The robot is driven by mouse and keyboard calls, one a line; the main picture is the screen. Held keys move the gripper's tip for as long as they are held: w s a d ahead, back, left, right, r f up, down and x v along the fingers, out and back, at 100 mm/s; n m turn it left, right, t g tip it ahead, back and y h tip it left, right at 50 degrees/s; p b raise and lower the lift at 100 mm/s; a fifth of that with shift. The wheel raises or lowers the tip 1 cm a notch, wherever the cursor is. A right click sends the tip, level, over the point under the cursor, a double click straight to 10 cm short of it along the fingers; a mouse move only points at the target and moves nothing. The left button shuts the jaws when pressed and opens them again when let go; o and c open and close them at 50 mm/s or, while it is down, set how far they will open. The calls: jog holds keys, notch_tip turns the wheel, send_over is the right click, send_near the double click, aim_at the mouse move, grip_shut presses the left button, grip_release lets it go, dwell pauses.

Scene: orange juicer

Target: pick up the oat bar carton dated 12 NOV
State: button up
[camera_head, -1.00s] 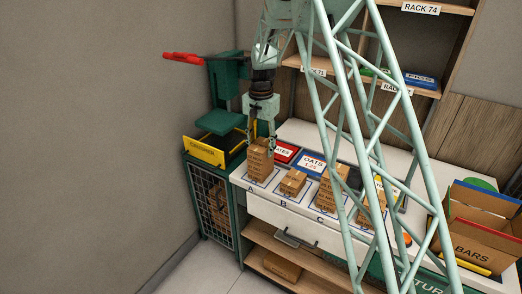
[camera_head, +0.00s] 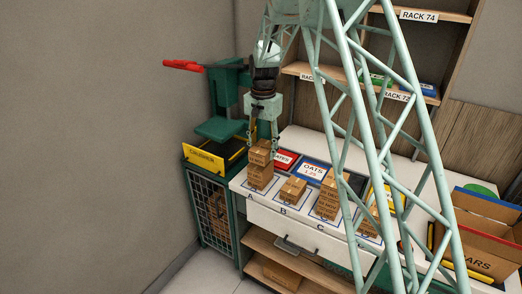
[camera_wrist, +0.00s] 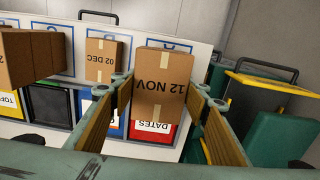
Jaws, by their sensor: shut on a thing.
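My gripper (camera_head: 264,143) is shut on a brown carton (camera_head: 259,152) above square A, at the left end of the white counter. In the wrist view this carton (camera_wrist: 162,90) reads "12 NOV" upside down and sits between the two fingers (camera_wrist: 160,95). Another brown carton (camera_head: 260,176) stands directly below it on square A. The held carton looks slightly raised and offset from the lower one; any gap is too small to be sure of.
Cartons stand on square B (camera_head: 293,189), square C (camera_head: 328,203) and farther right (camera_head: 370,221). The wrist view shows one dated "02 DEC" (camera_wrist: 101,60). A yellow-fronted crusher (camera_head: 206,158) is left of the counter. An open BARS box (camera_head: 475,245) stands at right.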

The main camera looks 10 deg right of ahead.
jog(key=s+d+r, duration=0.1)
jog(key=s+d, duration=0.2)
jog(key=s, duration=1)
jog(key=shift+s+d+r+b, duration=0.2)
jog(key=shift+s+b, duration=0.2)
jog(key=shift+b, duration=0.05)
jog(key=shift+f, duration=0.1)
